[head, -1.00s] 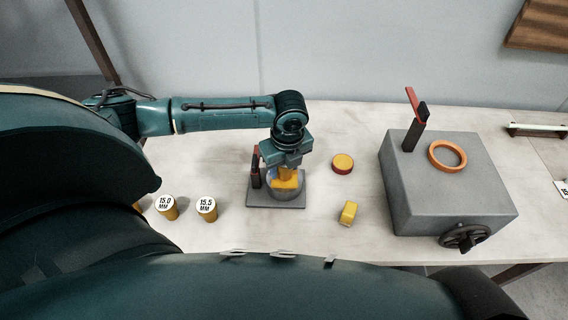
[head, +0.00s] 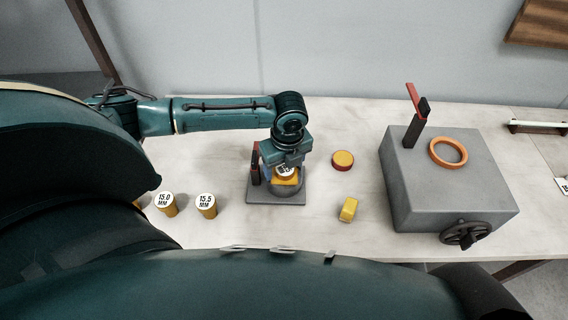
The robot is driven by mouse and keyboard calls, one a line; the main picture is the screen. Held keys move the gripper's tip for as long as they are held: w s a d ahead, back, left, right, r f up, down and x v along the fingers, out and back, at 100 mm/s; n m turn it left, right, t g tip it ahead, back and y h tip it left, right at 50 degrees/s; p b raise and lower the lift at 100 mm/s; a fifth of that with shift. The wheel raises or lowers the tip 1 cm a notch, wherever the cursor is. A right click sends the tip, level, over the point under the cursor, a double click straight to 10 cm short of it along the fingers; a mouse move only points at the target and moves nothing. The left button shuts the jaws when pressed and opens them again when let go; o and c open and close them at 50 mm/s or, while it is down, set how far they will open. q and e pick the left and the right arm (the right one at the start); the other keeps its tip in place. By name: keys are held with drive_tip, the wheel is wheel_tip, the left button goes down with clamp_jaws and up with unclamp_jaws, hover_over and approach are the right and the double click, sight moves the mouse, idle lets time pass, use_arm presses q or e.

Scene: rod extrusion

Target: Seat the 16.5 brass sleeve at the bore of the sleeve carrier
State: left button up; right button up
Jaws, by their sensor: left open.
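The sleeve carrier (head: 289,192) is a grey round holder on a dark square base plate, left of the table's middle. A brass sleeve (head: 284,181) with a white labelled top stands at the carrier's bore, below my left gripper; its label is mostly hidden. I cannot tell how deep it sits. My left gripper (head: 285,172) points down right over the sleeve, its jaws open, and hides part of it. Two other brass sleeves, labelled 15.0 (head: 167,204) and 15.5 (head: 207,206), stand to the left. My right gripper is not in view.
A dark upright clamp with a red part (head: 255,165) stands at the carrier plate's left. A red and yellow round piece (head: 343,160) and a yellow block (head: 348,209) lie to the right. A large grey box (head: 440,195) with an orange ring (head: 447,152) stands further right.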

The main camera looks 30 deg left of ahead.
use_arm(q)
wheel_tip(320, 180, up, 2)
drive_tip(key=shift+d+r, duration=0.1)
drive_tip(key=shift+d, duration=0.05)
wheel_tip(320, 180, up, 11)
drive_tip(key=d, duration=0.1)
drive_tip(key=shift+s, duration=0.4)
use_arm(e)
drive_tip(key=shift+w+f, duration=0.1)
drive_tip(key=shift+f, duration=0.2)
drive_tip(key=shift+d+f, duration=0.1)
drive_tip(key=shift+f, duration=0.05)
